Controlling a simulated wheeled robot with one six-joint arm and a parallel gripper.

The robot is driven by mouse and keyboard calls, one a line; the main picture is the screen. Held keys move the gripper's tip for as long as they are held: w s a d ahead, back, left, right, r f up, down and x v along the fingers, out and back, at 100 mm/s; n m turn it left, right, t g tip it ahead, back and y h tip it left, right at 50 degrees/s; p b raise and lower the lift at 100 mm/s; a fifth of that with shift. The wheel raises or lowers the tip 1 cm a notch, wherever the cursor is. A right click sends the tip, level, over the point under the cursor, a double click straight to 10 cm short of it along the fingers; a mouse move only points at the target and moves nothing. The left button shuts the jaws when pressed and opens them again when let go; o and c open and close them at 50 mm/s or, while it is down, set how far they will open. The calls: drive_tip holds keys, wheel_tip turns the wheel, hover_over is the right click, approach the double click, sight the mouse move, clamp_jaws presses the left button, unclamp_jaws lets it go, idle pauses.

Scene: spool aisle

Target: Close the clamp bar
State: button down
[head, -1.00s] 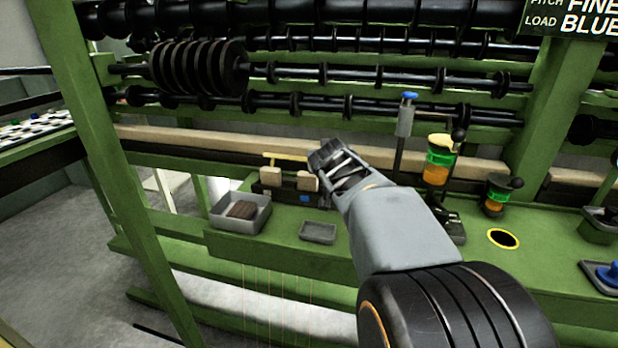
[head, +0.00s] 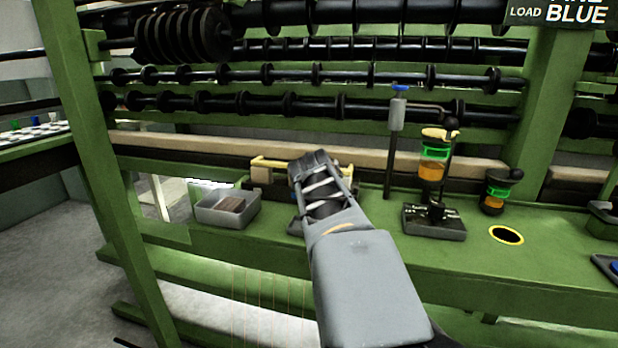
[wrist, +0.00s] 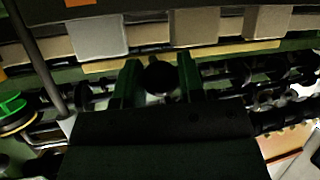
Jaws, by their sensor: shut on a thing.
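The clamp bar is a pale yellow bar (head: 270,162) at the back of the green bench in the head view, partly hidden behind my gripper (head: 312,163). In the wrist view the yellow bar (wrist: 250,47) runs across behind the fingers, beside pale blocks (wrist: 98,38). My gripper (wrist: 158,72) has its two green-dark fingers on either side of a dark round knob (wrist: 158,77) in front of the bar and is shut on it. How the knob joins the bar is hidden.
A grey tray (head: 228,208) with brown pieces stands left of my gripper. To the right are a post with a blue top (head: 398,112), an orange-and-green canister (head: 432,165) on a stand, and a yellow-ringed hole (head: 506,235). Black spool rods hang above.

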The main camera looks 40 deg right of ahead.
drive_tip(key=shift+f, duration=0.3)
drive_tip(key=c, duration=0.8)
unclamp_jaws()
drive_tip(key=shift+r, duration=0.1)
drive_tip(key=shift+o, duration=0.2)
